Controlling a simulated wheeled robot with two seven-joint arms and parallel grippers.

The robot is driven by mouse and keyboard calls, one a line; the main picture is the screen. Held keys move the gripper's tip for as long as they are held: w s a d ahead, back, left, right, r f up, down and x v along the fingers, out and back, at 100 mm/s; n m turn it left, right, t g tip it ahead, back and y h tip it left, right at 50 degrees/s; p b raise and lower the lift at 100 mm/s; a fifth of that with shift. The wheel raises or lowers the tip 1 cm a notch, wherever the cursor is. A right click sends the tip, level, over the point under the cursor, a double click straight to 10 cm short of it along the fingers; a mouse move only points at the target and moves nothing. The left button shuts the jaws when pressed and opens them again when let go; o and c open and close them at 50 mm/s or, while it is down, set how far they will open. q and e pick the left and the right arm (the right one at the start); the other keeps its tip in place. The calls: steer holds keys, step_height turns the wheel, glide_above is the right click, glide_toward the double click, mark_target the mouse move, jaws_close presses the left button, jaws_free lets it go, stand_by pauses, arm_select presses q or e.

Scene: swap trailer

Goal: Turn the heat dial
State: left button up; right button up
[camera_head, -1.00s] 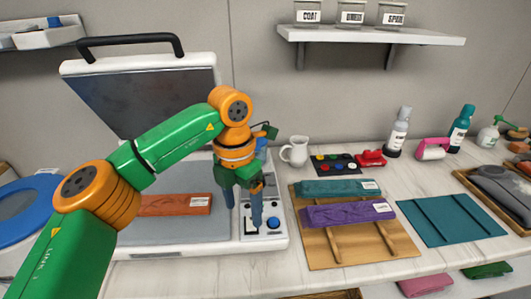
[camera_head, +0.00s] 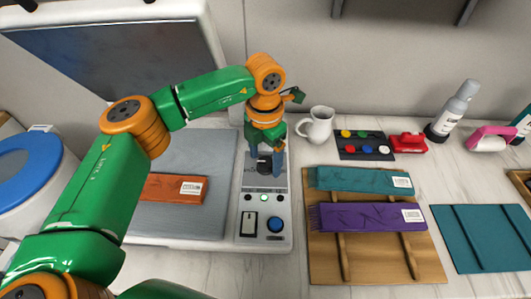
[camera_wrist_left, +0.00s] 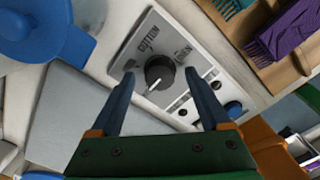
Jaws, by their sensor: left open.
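The heat dial (camera_wrist_left: 159,73) is a round black knob with a white pointer mark on the grey control panel (camera_wrist_left: 188,45) of the press. In the left wrist view it lies just ahead of and between my open fingers. "COTTON" is printed beside it. In the head view the dial (camera_head: 264,163) is partly covered by my left gripper (camera_head: 265,168), which points down over the upper panel. Whether the fingertips touch the dial is not clear. The panel also carries a green light (camera_head: 264,198), a rocker switch (camera_head: 249,223) and a blue button (camera_head: 275,225). My right gripper is not in view.
The press lid (camera_head: 120,50) stands raised behind the grey plate (camera_head: 205,150), which holds an orange-red cloth (camera_head: 160,188). A white jug (camera_head: 318,124) stands close right of my gripper. Teal and purple cloths (camera_head: 370,217) lie on a wooden board (camera_head: 320,265) to the right.

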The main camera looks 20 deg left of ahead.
arm_select(q)
steer(key=shift+w+f, duration=0.1)
steer(key=c, duration=0.6)
jaws_close()
